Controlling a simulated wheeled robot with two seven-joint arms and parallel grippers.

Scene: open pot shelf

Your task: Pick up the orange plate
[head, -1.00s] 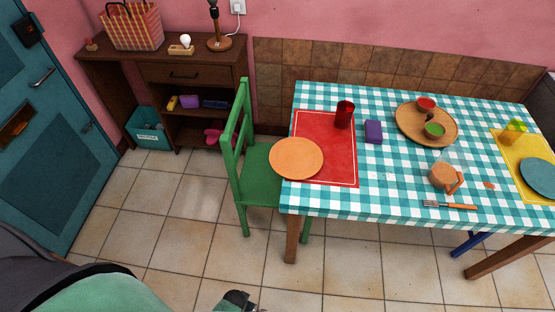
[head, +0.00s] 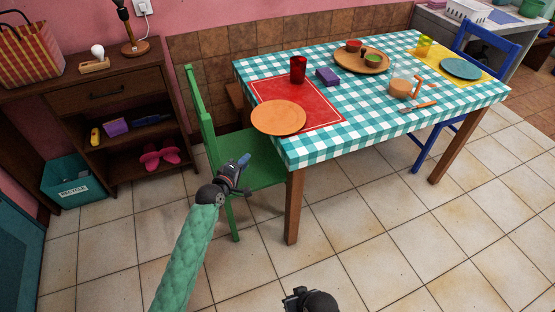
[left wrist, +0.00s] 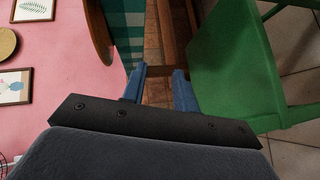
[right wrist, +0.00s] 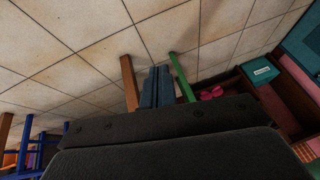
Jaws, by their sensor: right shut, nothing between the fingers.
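The orange plate (head: 278,117) lies on the near left corner of the red placemat (head: 318,112), at the table's left end, its rim over the table edge. My left gripper (head: 244,162) is below and left of the plate in the head view, over the green chair's seat, and apart from the plate. In the left wrist view its blue fingers (left wrist: 158,88) are spread with nothing between them. An orange-brown curved edge at that view's top left may be the plate. My right gripper (head: 296,295) is low over the floor; its fingers (right wrist: 157,88) are together and empty.
The green chair (head: 207,125) stands at the table's left end, close to my left gripper. The tiled floor (head: 350,235) in front is clear.

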